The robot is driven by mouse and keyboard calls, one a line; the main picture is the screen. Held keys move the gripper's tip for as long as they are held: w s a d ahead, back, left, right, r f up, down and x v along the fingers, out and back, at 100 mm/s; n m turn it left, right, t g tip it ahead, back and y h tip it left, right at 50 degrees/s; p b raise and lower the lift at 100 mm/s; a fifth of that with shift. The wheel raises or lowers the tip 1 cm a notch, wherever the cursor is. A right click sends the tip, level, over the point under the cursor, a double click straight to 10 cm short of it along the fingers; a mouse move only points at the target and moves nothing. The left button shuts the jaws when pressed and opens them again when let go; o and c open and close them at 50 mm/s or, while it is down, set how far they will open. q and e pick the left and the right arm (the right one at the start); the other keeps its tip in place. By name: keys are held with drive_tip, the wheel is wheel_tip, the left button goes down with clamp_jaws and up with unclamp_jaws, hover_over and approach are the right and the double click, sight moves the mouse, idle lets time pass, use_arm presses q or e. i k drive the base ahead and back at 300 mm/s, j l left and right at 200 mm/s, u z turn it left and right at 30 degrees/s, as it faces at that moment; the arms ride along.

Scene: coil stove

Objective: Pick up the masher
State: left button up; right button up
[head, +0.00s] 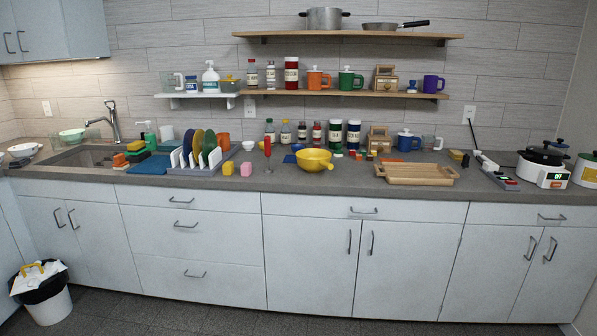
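A tool with an upright red handle (267,147), which looks like the masher, stands on the grey counter left of the yellow bowl (314,160). Its lower end is too small to make out clearly. Nothing holds it. Neither of my grippers shows in the head view.
A dish rack (193,164) with plates stands to the left, with yellow and pink blocks (246,169) between it and the red handle. A wooden tray (417,174) lies to the right. Bottles and jars line the wall behind. Closed drawers and cabinets (190,240) front the counter.

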sight(267, 139)
drive_tip(key=i+l+u, duration=0.15)
drive_tip(key=i, duration=0.15)
drive_tip(key=i+l+u, duration=0.15)
drive_tip(key=i, duration=0.2)
drive_tip(key=i+j, duration=0.2)
drive_tip(key=j, duration=0.15)
drive_tip(key=i+j, duration=0.45)
drive_tip(key=j, duration=0.3)
drive_tip(key=i+j, duration=0.25)
drive_tip(key=j, duration=0.1)
